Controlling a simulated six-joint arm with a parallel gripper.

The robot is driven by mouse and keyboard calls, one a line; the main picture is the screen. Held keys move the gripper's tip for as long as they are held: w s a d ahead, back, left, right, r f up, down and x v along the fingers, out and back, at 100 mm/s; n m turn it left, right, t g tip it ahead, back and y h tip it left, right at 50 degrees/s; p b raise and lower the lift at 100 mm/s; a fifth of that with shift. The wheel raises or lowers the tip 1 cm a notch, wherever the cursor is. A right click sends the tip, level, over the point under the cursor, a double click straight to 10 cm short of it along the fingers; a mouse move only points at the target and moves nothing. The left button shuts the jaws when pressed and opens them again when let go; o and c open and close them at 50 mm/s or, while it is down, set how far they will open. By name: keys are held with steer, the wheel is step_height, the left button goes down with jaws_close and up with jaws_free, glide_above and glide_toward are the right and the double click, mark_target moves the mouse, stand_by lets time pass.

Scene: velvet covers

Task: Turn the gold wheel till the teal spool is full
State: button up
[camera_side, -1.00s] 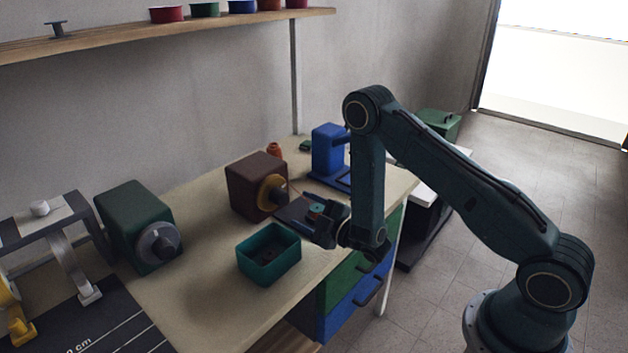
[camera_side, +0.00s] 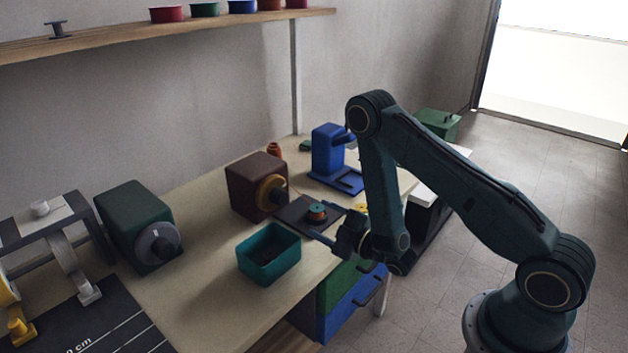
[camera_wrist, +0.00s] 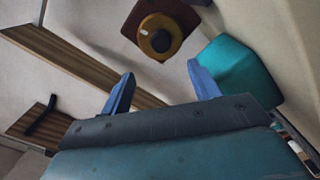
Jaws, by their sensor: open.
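The gold wheel (camera_side: 270,190) is on the front face of a brown box (camera_side: 250,180) on the table. In the wrist view the gold wheel (camera_wrist: 158,36), with a dark knob at its centre, lies ahead of my fingers. The teal spool (camera_side: 317,211) stands upright on a dark plate (camera_side: 296,216) beside the box, with an orange-brown band around its middle. A thin thread runs near it; how full the spool is cannot be told. My gripper (camera_side: 340,237) is open and empty, in front of the plate, apart from both wheel and spool. Its blue fingers show in the wrist view (camera_wrist: 160,84).
A teal bin (camera_side: 270,262) with dark contents stands in front of the brown box. A green box with a grey wheel (camera_side: 140,225) is to the left, a blue machine (camera_side: 333,160) behind right. An orange cone (camera_side: 274,149) stands at the back. Bare table lies left of the bin.

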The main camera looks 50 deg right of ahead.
mark_target(283, 199)
steer(key=shift+w+a+r+m+g+h, duration=0.15)
steer(key=shift+r+m+g, duration=0.75)
steer(key=shift+m, duration=0.7)
steer(key=shift+s+a+r+m+g+h, duration=0.15)
steer(key=shift+r+m+g, duration=0.4)
steer(key=shift+r+m, duration=0.8)
steer(key=shift+w+a+r+m+g+h, duration=0.15)
steer(key=shift+r+m+g, duration=0.6)
steer(key=shift+m, duration=1.1)
steer(key=shift+w+f, duration=0.1)
steer(key=shift+x, duration=6.85)
steer(key=c, duration=1)
